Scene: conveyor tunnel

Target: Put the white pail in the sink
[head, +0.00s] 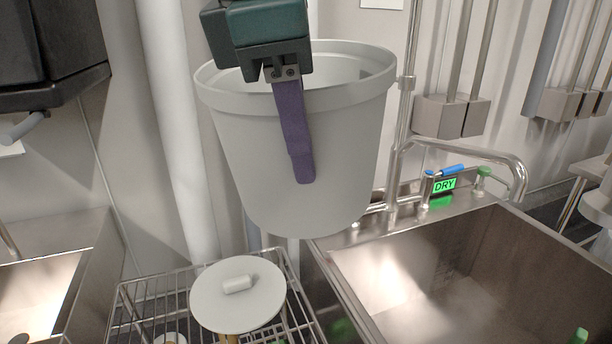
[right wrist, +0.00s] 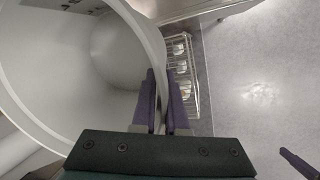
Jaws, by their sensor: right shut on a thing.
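The white pail (head: 245,165) hangs in the air in the middle of the head view, nearly upright, with its open top up. It also fills the left of the right wrist view (right wrist: 115,50). My right gripper (head: 301,172) is shut on the pail's wall at the rim, one purple finger outside and the other inside. The steel sink (head: 490,255) is at the lower right, to the right of the pail and lower than it. A purple finger, apparently of my left gripper (right wrist: 299,162), shows at the right wrist view's edge; its opening is hidden.
A wire rack (head: 150,295) below the pail carries a round white disc (head: 215,310) with a small white cylinder (head: 238,285). A steel faucet (head: 470,152) and a green DRY sign (head: 444,185) stand at the sink's back edge. Another basin (head: 45,295) is at the left.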

